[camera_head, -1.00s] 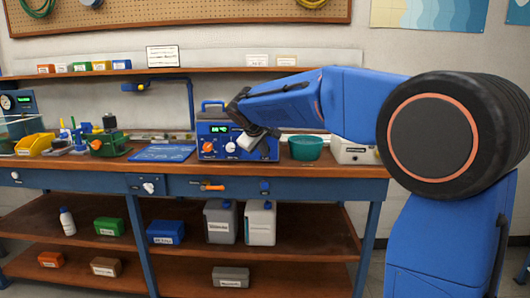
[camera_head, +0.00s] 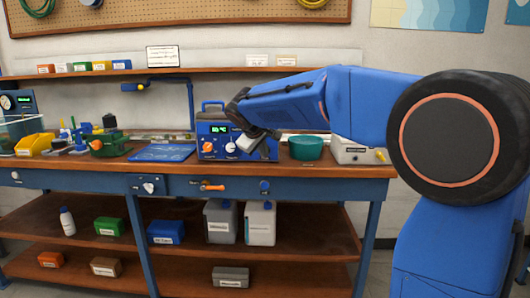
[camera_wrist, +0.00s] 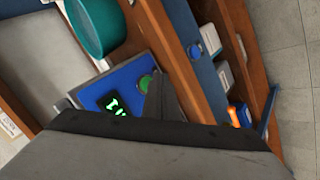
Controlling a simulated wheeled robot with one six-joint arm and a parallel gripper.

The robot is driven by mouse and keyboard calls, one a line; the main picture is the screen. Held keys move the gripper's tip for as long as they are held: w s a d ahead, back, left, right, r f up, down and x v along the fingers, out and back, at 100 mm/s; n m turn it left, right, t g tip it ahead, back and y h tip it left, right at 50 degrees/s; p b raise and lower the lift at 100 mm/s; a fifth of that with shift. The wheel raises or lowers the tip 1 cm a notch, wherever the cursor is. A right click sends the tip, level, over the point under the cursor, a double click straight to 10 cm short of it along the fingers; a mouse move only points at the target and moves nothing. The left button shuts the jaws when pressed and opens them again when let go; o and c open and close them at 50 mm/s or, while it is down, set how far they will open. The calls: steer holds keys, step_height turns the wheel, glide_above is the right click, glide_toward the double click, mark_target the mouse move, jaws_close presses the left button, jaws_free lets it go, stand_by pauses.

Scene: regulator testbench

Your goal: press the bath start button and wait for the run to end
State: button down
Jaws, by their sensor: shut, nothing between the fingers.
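The bath (camera_head: 210,128) is a blue box with a carry handle on the bench. Its front has a lit green display (camera_head: 219,129), an orange knob (camera_head: 208,147) and a white knob (camera_head: 230,147). My gripper (camera_head: 268,137) is shut and empty in front of the right part of the bath's face, hiding that part in the head view. In the wrist view, a round green button (camera_wrist: 145,82) shows on the blue panel beside the green display (camera_wrist: 113,104). The tip of my gripper (camera_wrist: 157,82) is right beside this button. I cannot tell whether they touch.
A teal bowl (camera_head: 306,148) and a pale box (camera_head: 352,152) stand on the bench right of the bath. A blue mat (camera_head: 162,153) lies to its left.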

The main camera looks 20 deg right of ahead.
steer(key=shift+s, duration=0.1)
steer(key=s, duration=0.1)
steer(key=s+a, duration=0.1)
steer(key=s, duration=0.2)
steer(key=shift+s+a, duration=0.25)
steer(key=shift+s, duration=0.05)
stand_by(0.4)
stand_by(0.4)
steer(key=s+d+f+m+g+y, duration=0.1)
steer(key=s+f, duration=0.5)
steer(key=s, duration=0.7)
steer(key=s+d+f+m+g+y, duration=0.1)
steer(key=s+f, duration=0.5)
steer(key=s, duration=0.8)
steer(key=s+d+f+m+g+y, duration=0.1)
steer(key=s+d+f+m, duration=0.3)
steer(key=s, duration=1)
step_height(320, 180, down, 3)
steer(key=shift+s+d+y, duration=0.2)
steer(key=shift+d+y, duration=0.5)
steer(key=shift+d, duration=0.25)
stand_by(1.2)
